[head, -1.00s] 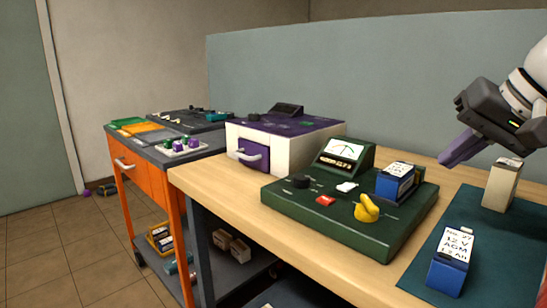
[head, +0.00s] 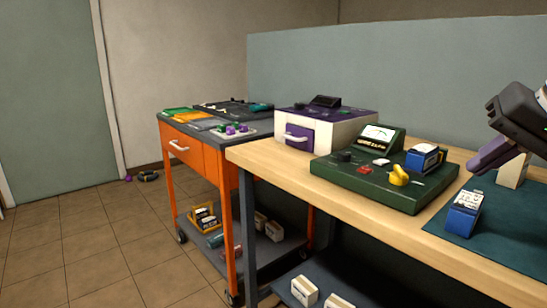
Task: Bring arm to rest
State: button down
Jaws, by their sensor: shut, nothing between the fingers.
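My gripper (head: 488,158) is at the right edge of the head view, its purple fingers pointing down and left above the dark teal mat (head: 497,227). The fingers are shut and hold nothing. A cream block (head: 512,171) stands on the mat behind the fingers and is partly hidden by them. A blue battery with a white label (head: 462,214) stands upright on the mat, below the gripper. The dark green tester (head: 385,178) is to the left, with another blue battery (head: 424,158) on it.
The wooden bench (head: 270,160) carries a white and purple box (head: 345,132) with a drawer. An orange cart (head: 187,150) stands left of it, holding trays and small items. A grey-blue partition (head: 400,75) rises behind. The tiled floor (head: 85,245) at left is mostly clear.

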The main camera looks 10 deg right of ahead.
jog(key=s+a+f+n+h, duration=0.1)
jog(key=a+f+n, duration=0.2)
jog(key=a+f, duration=0.7)
jog(key=s+a+f+n+g+h, duration=0.1)
jog(key=s+a+f+n, duration=0.1)
jog(key=a+f, duration=0.9)
notch_tip(320, 180, down, 8)
jog(key=shift+f+n+g, duration=0.15)
jog(key=shift+n+g, duration=0.15)
jog(key=shift+n, duration=0.1)
